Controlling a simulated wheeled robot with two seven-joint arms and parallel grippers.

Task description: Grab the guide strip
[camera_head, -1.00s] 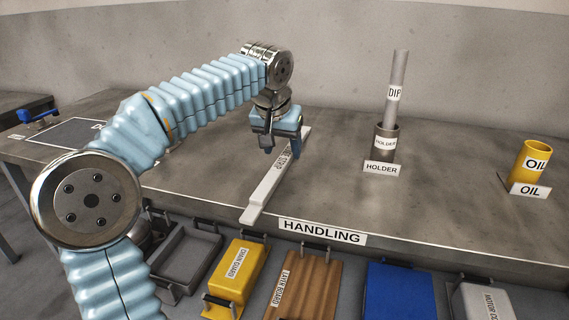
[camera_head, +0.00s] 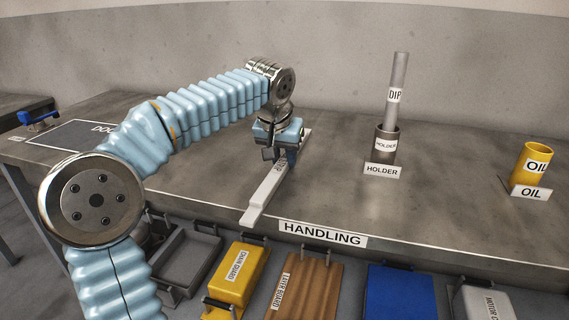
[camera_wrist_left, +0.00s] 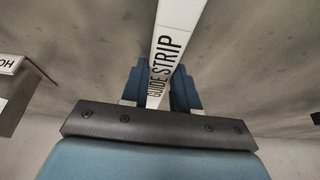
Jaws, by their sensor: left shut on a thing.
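The guide strip (camera_head: 265,190) is a long white bar lying on the grey table, running from the front edge back under my left gripper. My left gripper (camera_head: 284,160) points down over its far part, with its fingers around the strip. In the left wrist view the strip (camera_wrist_left: 177,42) passes between the two blue fingers (camera_wrist_left: 160,88), its "GUIDE STRIP" lettering showing. The gripper is shut on it. Part of the strip is hidden behind the fingers. My right gripper is not in view.
A dark holder (camera_head: 384,146) with a grey dip tube (camera_head: 398,75) stands right of the strip. A yellow oil cup (camera_head: 530,163) is at far right. Below the front edge are a yellow chain guard (camera_head: 236,272), a brown board (camera_head: 306,283) and a blue bin (camera_head: 399,291). Table between strip and holder is clear.

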